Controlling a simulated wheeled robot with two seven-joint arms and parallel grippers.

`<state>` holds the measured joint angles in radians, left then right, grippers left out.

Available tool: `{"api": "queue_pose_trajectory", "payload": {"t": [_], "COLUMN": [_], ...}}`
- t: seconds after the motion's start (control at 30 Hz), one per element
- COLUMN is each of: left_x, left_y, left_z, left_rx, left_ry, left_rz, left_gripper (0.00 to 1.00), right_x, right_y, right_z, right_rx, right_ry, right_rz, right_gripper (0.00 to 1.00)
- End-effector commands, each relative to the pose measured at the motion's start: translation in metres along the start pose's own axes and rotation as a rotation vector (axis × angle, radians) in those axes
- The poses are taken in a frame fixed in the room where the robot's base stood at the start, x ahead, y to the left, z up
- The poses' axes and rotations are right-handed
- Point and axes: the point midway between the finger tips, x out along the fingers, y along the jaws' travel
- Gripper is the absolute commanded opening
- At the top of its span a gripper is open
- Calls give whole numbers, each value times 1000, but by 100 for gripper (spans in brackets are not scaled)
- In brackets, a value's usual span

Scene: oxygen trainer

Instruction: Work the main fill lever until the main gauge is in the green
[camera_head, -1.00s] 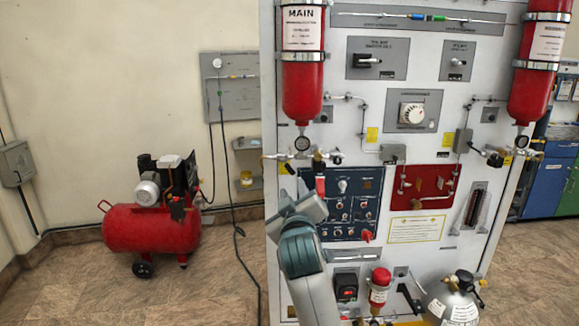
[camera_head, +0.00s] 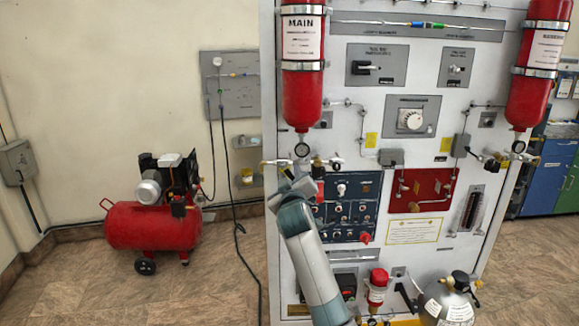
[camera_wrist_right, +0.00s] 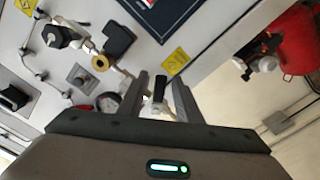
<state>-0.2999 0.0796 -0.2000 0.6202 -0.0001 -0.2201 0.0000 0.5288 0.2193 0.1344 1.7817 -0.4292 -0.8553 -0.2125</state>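The main cylinder (camera_head: 303,95) is red, labelled MAIN, and hangs at the panel's upper left. The small round main gauge (camera_head: 302,150) sits below it; its needle is too small to read. My right gripper (camera_head: 291,188) is just below the gauge and valve fittings, its fingers mostly hidden in the head view. In the right wrist view the gripper (camera_wrist_right: 160,95) is open, one finger on each side of a small dark-tipped lever (camera_wrist_right: 159,88), with gaps visible. The gauge (camera_wrist_right: 108,103) shows partly behind a finger there. My left gripper is not in view.
A blue switch panel (camera_head: 350,208) and a red panel (camera_head: 420,188) lie right of my arm. A grey cylinder (camera_head: 447,305) stands at the lower right. The red compressor (camera_head: 152,228) is on the floor at left, with open floor between it and the panel.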

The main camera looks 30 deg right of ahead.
Motion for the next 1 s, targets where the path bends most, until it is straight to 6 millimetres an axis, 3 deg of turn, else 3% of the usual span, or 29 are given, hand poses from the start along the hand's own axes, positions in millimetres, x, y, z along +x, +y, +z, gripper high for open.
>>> {"api": "queue_pose_trajectory", "payload": {"t": [0.3, 0.7, 0.83, 1.0], "left_x": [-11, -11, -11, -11], "left_y": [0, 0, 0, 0], "left_z": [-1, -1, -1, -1], "left_rx": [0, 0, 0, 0], "left_ry": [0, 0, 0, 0], "left_rz": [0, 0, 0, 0], "left_gripper": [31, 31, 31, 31], "right_x": [31, 35, 35, 34], "right_y": [1, 0, 0, 0], "right_z": [-1, 0, 0, 0], "right_rx": [0, 0, 0, 0], "right_ry": [-1, 0, 0, 0], "right_rz": [0, 0, 0, 0], "right_gripper": [31, 31, 3, 0]}}
